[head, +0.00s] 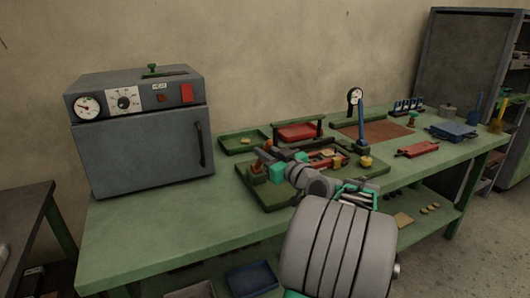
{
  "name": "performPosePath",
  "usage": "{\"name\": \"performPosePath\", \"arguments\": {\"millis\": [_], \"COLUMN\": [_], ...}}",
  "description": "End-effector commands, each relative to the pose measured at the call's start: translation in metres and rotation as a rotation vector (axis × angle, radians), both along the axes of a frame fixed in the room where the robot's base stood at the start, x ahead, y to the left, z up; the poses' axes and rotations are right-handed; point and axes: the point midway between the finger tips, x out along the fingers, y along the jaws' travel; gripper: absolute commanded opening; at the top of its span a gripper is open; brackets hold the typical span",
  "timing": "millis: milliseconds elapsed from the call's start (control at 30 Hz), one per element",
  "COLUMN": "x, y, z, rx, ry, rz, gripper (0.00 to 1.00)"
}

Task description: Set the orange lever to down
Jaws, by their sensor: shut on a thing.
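The orange lever (255,168) is at the left end of a green base board (270,199) on the bench. It looks small and is partly hidden by my gripper, so its exact tilt is hard to tell. My gripper (264,162), with teal parts, reaches in from the right and is shut on the orange lever. My arm hides part of the board's middle and front.
A grey oven (140,150) with dials stands left of the board. Behind are a green tray (242,143) and a red tray (297,132). A blue lever (361,125) stands upright to the right. The green bench (150,235) is clear at the front left.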

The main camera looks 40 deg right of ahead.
Motion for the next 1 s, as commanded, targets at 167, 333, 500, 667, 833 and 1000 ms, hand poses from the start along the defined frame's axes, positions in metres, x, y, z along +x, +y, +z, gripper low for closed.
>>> {"name": "performPosePath", "arguments": {"millis": [167, 333, 500, 667, 833, 1000], "x": [0.0, 0.0, 0.0, 0.0, 0.0003, 0.0032], "y": [0.0003, 0.0003, 0.0003, 0.0003, 0.0002, -0.0005], "z": [-0.0003, -0.0004, -0.0004, -0.0004, 0.0004, 0.0054], "rx": [0.0, 0.001, 0.001, 0.001, 0.001, 0.008], "ry": [0.001, 0.001, 0.001, 0.001, 0.004, 0.031], "rz": [0.001, 0.001, 0.001, 0.001, 0.001, 0.002], "gripper": [0.0, 0.0, 0.0, 0.0, 0.0, 0.0]}}
